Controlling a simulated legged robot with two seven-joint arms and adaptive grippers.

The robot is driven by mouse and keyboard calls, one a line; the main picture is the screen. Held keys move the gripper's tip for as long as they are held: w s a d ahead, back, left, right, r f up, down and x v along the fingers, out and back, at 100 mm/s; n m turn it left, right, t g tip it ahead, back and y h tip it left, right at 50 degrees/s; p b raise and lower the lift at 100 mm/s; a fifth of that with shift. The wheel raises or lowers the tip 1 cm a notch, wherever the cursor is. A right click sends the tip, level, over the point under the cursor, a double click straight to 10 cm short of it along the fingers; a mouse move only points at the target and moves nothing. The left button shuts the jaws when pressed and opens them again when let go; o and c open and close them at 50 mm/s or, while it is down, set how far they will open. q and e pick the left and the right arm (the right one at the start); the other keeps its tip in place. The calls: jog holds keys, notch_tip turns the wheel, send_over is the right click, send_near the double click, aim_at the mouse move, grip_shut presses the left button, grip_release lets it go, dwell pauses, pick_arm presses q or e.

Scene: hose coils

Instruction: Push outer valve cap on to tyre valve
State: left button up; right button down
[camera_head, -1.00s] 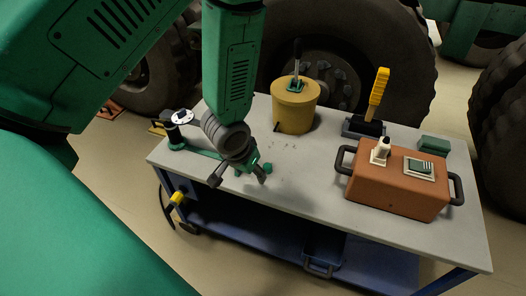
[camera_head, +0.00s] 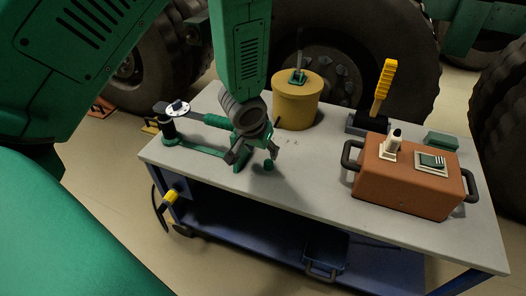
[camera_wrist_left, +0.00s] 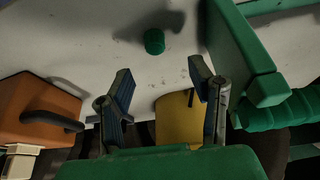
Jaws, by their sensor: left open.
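A small green ribbed cap (camera_head: 269,165) lies on the table top near the front left; the left wrist view shows it (camera_wrist_left: 154,41) too. My left gripper (camera_head: 253,156) is above the table close to the cap, with fingers apart. In the left wrist view the open, empty fingers (camera_wrist_left: 160,72) frame bare table, and the cap is beyond their tips. A green fixture (camera_head: 205,153) with a black post is beside and partly behind the gripper. A pale stem with a dark tip (camera_head: 393,142), perhaps the valve, stands on the brown box. My right gripper is not in view.
The brown box (camera_head: 400,186) with dark handles fills the right of the table (camera_head: 310,183). A yellow pot (camera_head: 296,106) stands behind the gripper, and a yellow-handled brush (camera_head: 383,88) at the back. The front middle is clear. Large tyres (camera_head: 400,50) stand behind.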

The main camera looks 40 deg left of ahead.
aim_at(268, 161)
pick_arm(q)
jog(key=shift+w+f+b, duration=0.2)
jog(key=shift+f+b, duration=0.1)
jog(key=shift+f, duration=0.25)
jog(key=shift+w+f+b, duration=0.1)
jog(key=shift+f+b, duration=0.2)
jog(key=shift+w+d+f+b, duration=0.4)
jog(key=shift+d+f+b, duration=0.15)
jog(key=shift+f+b, duration=0.3)
jog(key=shift+w+f+b, duration=0.1)
jog(key=shift+f+b, duration=0.1)
jog(key=shift+b, duration=0.15)
jog(key=f+b, duration=0.1)
jog(key=w+a+f+b, duration=0.1)
jog(key=shift+a+f, duration=0.1)
jog(key=shift+f, duration=0.25)
jog(key=shift+w+f+b, duration=0.2)
jog(key=shift+f+b, duration=0.15)
jog(key=shift+b, duration=0.2)
jog(key=shift+w+d+f, duration=0.1)
jog(key=shift+d, duration=0.25)
jog(key=shift+a, duration=0.25)
